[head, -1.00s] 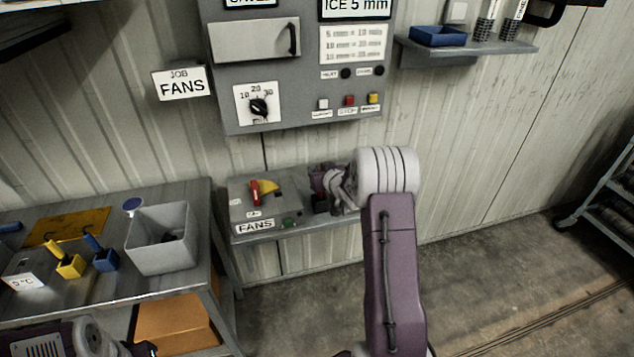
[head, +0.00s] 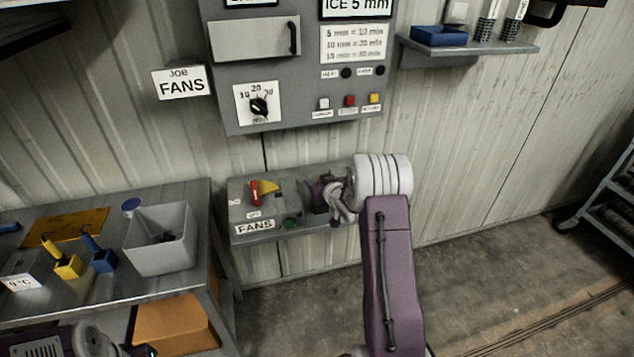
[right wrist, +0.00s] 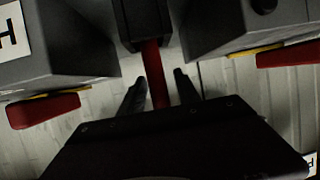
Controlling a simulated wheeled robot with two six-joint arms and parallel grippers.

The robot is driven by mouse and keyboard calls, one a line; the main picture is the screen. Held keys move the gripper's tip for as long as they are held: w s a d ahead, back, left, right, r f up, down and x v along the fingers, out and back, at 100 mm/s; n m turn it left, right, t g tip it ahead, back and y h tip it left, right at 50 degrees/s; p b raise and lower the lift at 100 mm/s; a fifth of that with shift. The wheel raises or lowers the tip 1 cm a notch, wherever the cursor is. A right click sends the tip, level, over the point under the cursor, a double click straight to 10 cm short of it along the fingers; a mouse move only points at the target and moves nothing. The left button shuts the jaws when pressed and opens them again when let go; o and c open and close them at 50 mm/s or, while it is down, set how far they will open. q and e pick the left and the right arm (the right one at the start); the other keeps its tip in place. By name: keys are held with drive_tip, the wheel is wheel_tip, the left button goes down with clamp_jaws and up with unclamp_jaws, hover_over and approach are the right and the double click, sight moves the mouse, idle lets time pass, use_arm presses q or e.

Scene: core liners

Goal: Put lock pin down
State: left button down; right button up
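In the right wrist view a red rod below a black block (right wrist: 147,22), which I take for the lock pin (right wrist: 155,75), stands between the two dark fingers of my right gripper (right wrist: 160,82). The fingers are apart, with a gap showing on the right of the rod; any contact on the left is unclear. In the head view my right gripper (head: 320,194) is low over the right part of the grey FANS ledge (head: 272,198), and the pin cannot be made out there. Part of my left gripper (head: 143,350) shows at the bottom left; its fingers are unclear.
The left bench (head: 130,285) holds a grey bin (head: 160,250), yellow (head: 66,264) and blue (head: 103,259) handled blocks and a small display box (head: 22,277). A control cabinet (head: 300,60) hangs above.

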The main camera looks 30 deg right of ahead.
drive_tip(key=v, duration=1.2)
drive_tip(key=shift+r, duration=0.3)
drive_tip(key=s+a+f+g, duration=0.4)
drive_tip(key=s+a+g, duration=0.2)
drive_tip(key=s+a, duration=0.3)
drive_tip(key=s+a+f+n+g+y, duration=0.1)
drive_tip(key=s+a+f+g, duration=0.3)
drive_tip(key=s+a, duration=0.5)
drive_tip(key=s+g, duration=0.2)
drive_tip(key=s, duration=0.2)
drive_tip(key=shift+s+a+f+y+p, duration=0.15)
drive_tip(key=shift+s+a+y+p, duration=0.15)
drive_tip(key=shift+a, duration=0.1)
